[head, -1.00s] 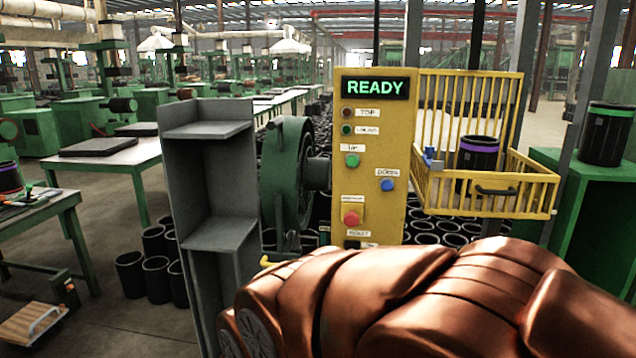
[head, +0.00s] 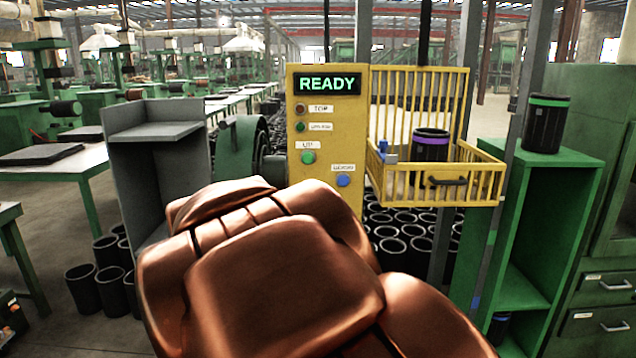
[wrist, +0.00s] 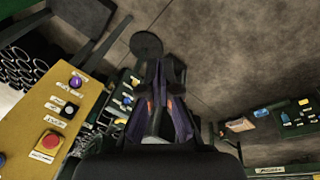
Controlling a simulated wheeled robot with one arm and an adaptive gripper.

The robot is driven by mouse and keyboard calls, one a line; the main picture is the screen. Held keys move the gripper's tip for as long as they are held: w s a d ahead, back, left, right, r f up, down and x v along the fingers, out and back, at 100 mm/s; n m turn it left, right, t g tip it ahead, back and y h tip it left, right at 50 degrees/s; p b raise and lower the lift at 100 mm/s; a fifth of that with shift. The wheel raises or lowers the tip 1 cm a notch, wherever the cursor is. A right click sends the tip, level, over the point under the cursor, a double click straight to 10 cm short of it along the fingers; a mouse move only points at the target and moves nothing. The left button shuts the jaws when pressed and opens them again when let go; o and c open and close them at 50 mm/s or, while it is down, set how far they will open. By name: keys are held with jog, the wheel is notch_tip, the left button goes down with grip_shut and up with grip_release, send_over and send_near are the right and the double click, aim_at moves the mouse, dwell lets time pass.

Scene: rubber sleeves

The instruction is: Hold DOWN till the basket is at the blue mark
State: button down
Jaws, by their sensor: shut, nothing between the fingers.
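The yellow control panel (head: 325,120) stands in the middle of the head view, its display reading READY. Its blue DOWN button (head: 343,180) shows below and right of the green UP button (head: 308,157). The yellow basket (head: 460,190) hangs raised right of the panel and holds a black sleeve (head: 431,146) with a purple band. My arm hides the gripper in the head view.
A red button (wrist: 48,142) shows on the panel in the wrist view. A grey shelf (head: 155,150) stands left of the panel. A green cabinet (head: 550,240) with a green-banded sleeve (head: 545,123) on top stands at right. Several black sleeves stand below the basket.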

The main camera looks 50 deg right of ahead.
aim_at(343, 183)
jog(key=w+d+r+n+h, duration=0.1)
jog(key=w+d+r+h, duration=0.2)
jog(key=d, duration=1)
jog(key=w+d+r+n+h, duration=0.1)
jog(key=w+d+r+h, duration=0.2)
jog(key=d, duration=1)
jog(key=w+d+r+n+h, duration=0.2)
jog(key=d+r, duration=0.4)
jog(key=d, duration=0.7)
jog(key=w+h, duration=0.1)
jog(key=w, duration=0.1)
jog(key=shift+w+d, duration=0.25)
jog(key=shift+w, duration=0.1)
jog(key=shift+r, duration=0.1)
jog(key=w+d+p, duration=0.2)
jog(key=d, duration=0.1)
jog(key=w+d+p, duration=0.2)
jog(key=shift+w+d+r, duration=0.1)
jog(key=shift+w+d, duration=0.25)
jog(key=shift+d, duration=0.05)
jog(key=shift+w+d+p, duration=0.4)
jog(key=shift+d, duration=0.15)
jog(key=shift+w+d, duration=0.1)
jog(key=shift+d, duration=0.05)
